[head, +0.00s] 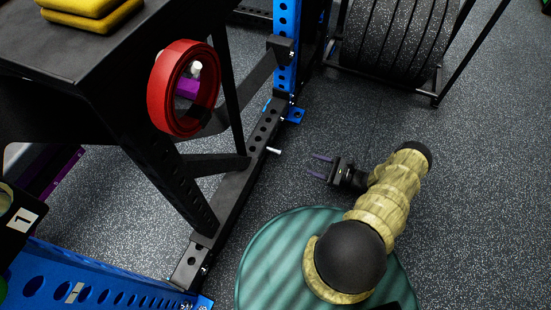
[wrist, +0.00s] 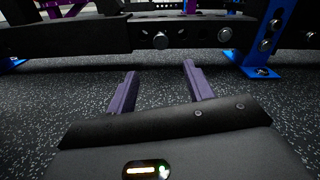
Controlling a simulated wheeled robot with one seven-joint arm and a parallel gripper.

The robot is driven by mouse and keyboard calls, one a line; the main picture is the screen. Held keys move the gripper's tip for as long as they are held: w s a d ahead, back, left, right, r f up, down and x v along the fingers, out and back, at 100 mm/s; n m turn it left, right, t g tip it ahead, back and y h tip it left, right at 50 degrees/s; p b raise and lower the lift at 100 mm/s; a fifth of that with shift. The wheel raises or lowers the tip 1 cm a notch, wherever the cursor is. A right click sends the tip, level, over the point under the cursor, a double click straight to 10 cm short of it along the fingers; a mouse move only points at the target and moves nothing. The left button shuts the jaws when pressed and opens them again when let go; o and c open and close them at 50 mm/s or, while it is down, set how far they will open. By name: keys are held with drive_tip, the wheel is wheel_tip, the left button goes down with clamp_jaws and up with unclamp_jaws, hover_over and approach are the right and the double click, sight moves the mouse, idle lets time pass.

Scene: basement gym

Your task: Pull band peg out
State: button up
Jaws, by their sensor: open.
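The band peg (head: 274,150) is a short silver pin that sticks out of the side of the black base beam (head: 240,180) of the rack. In the wrist view the fingers (wrist: 160,78) are below the peg's head.
A red band roll (head: 158,90) hangs on the rack's side below a black top (head: 60,50) with yellow pads. Blue uprights (head: 287,50) stand behind, and a rack of dark weight plates (head: 395,40) is at the back right. Speckled floor between gripper and beam is clear.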

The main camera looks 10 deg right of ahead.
sight(275, 151)
drive_tip(key=shift+f, duration=0.2)
drive_tip(key=b+x, duration=0.6)
drive_tip(key=x, duration=1)
drive_tip(key=shift+w+a+f, duration=0.15)
drive_tip(key=shift+w, duration=0.1)
drive_tip(key=shift+w+a, duration=0.25)
drive_tip(key=shift+a, duration=0.05)
drive_tip(key=shift+c, duration=0.4)
